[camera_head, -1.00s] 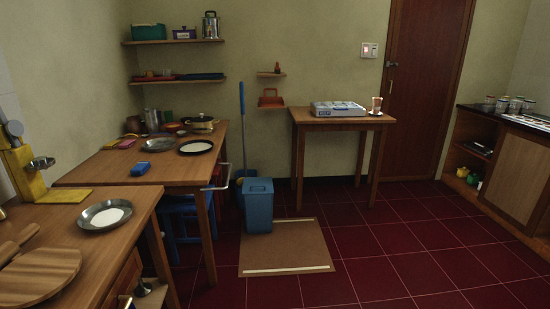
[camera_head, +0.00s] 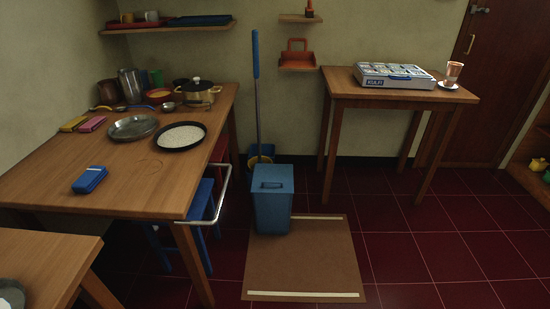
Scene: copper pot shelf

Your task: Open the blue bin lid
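The blue bin (camera_head: 272,209) stands upright on the floor at the back edge of a brown mat, near the middle of the head view. Its blue lid (camera_head: 272,179) is closed on top, with a small darker handle mark on it. My gripper is not in the head view, so its state and its distance from the bin cannot be seen.
A brown mat (camera_head: 305,262) lies in front of the bin. A mop (camera_head: 257,100) stands behind it. Red floor at right is clear.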

